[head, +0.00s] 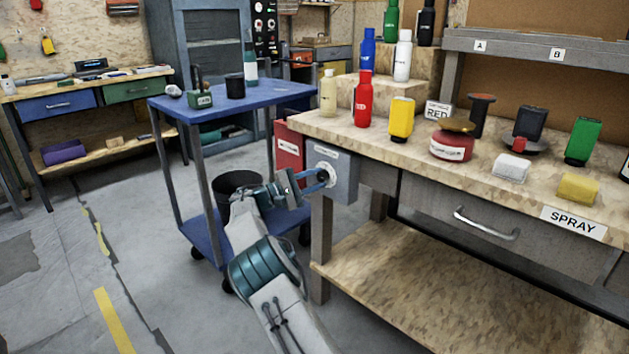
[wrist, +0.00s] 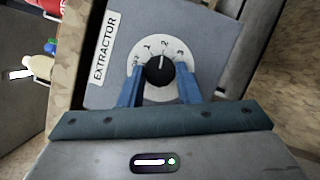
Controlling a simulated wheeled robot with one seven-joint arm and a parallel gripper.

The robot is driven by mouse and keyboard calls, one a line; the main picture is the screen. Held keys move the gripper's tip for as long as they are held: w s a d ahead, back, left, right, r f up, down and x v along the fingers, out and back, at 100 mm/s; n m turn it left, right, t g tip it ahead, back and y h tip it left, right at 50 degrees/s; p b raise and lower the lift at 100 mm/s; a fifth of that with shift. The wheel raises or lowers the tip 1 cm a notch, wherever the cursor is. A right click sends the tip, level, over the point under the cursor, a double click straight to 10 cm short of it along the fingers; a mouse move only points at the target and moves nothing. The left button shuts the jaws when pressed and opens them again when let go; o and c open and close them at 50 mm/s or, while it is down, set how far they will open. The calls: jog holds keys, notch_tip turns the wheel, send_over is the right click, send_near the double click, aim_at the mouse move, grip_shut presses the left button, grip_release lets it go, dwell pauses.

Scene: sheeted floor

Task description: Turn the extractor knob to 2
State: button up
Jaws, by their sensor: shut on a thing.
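The extractor box (head: 339,172) is a grey box on the left end of the workbench, and its label EXTRACTOR (wrist: 104,48) shows in the wrist view. The black round knob (wrist: 159,74) sits on a white dial (wrist: 140,57) with numbers around its upper side. The knob's white pointer line points up, about at the 2. My gripper (head: 320,178) reaches the box from the left. In the wrist view its blue fingers (wrist: 160,86) stand on both sides of the knob and are shut on it. The lower part of the dial is partly hidden by the fingers.
The workbench top (head: 330,126) holds bottles, tins and sponges above the box. A red box (head: 289,147) hangs just left of the extractor box. A blue cart (head: 275,97) stands to the left, with a black bucket (head: 237,183) near my arm. The floor at left is clear.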

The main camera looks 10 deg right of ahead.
dwell(0.5)
jog(key=o, duration=1)
jog(key=p+v, duration=0.3)
jog(key=v, duration=1.1)
jog(key=shift+r+p, duration=0.1)
jog(key=shift+p, duration=0.25)
